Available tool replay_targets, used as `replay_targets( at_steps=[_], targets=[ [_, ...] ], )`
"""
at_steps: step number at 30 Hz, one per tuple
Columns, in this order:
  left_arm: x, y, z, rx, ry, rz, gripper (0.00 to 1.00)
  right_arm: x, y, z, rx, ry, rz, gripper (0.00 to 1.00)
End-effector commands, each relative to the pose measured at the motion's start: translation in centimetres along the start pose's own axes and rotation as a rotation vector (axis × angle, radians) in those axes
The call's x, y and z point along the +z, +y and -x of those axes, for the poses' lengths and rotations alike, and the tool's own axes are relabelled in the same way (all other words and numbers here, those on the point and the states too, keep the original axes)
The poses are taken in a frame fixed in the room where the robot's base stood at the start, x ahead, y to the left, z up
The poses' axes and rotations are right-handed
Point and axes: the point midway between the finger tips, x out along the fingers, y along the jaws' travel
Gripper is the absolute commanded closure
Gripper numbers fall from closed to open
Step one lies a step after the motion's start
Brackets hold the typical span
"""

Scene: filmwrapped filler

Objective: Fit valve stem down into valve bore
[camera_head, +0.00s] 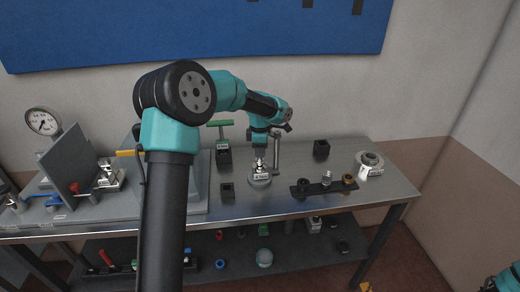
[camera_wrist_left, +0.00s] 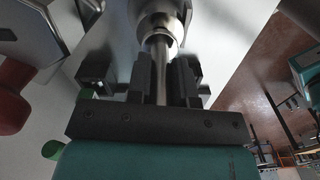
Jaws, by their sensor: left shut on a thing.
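My left gripper (camera_head: 261,153) is above the round labelled metal valve body (camera_head: 260,179) on the bench. In the left wrist view my left gripper (camera_wrist_left: 165,75) is shut on a slim metal rod, the valve stem (camera_wrist_left: 161,62), between its two dark fingers. The stem's far end meets the round opening of the valve body (camera_wrist_left: 160,20). How deep it sits in the bore is hidden. My right gripper is out of view.
A green-handled T-piece (camera_head: 221,135) and a dark block (camera_head: 227,191) stand left of the valve body. A dark rack with fittings (camera_head: 310,189), a black block (camera_head: 321,149) and a round flanged part (camera_head: 370,161) are to the right. A pressure gauge (camera_head: 43,121) stands far left.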

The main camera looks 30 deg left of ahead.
Motion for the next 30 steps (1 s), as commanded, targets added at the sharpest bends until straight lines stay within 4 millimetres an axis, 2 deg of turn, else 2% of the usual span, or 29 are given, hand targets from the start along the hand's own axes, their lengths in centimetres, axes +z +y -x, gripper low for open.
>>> replay_targets(
  at_steps=[29, 30],
  targets=[
    [0.0, 0.0, -1.9, 0.001, 0.000, 0.000, 1.00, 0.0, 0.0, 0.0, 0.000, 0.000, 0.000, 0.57],
    [0.0, 0.0, -1.9, 0.001, 0.000, 0.000, 0.78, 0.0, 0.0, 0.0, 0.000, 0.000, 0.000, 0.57]
  ],
)
